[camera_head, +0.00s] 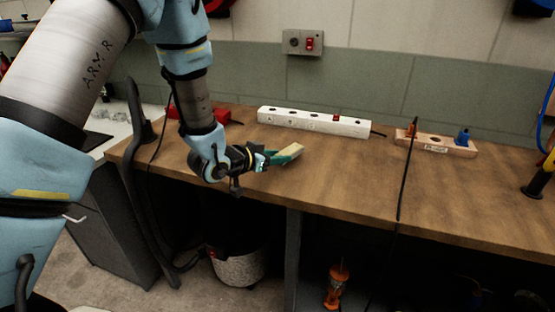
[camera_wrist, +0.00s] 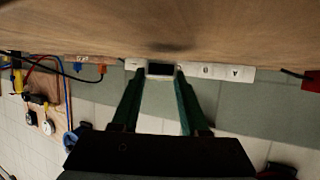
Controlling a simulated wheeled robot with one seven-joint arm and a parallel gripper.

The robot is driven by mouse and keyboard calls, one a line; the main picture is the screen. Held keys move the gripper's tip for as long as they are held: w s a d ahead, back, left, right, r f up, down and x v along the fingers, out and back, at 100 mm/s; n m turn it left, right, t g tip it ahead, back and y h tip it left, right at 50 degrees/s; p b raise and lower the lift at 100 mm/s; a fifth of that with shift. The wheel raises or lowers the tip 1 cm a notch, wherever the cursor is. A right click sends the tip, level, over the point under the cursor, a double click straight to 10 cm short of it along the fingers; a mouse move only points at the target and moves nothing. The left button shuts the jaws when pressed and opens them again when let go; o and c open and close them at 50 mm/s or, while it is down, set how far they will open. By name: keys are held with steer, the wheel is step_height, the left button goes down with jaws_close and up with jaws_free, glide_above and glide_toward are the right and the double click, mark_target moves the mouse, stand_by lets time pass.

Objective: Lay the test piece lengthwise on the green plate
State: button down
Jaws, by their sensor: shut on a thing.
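My gripper (camera_head: 276,157) is above the left part of the wooden bench, its green fingers pointing right. It is shut on a pale yellowish block (camera_head: 291,150), which I take to be the test piece. The block sticks out slightly tilted past the fingertips. In the wrist view, the gripper (camera_wrist: 160,80) holds a small piece with a dark end face (camera_wrist: 161,70) between its fingertips. Its shadow falls on the bench, and the piece appears clear of the surface. I cannot make out a green plate in either view; the green near the block appears to be the fingers.
The wooden bench (camera_head: 350,185) is mostly clear. A white strip (camera_head: 312,122) with a red switch lies along the back. A wooden holder (camera_head: 436,143) with orange and blue items is at right. A red object (camera_head: 222,115) sits behind my wrist. A black cable (camera_head: 405,175) crosses the bench.

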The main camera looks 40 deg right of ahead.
steer(key=shift+f, duration=0.8)
steer(key=shift+f, duration=0.1)
steer(key=shift+c, duration=2.1)
jaws_free()
steer(key=shift+r, duration=0.2)
steer(key=b+v, duration=0.2)
steer(key=v, duration=1)
steer(key=shift+b, duration=0.3)
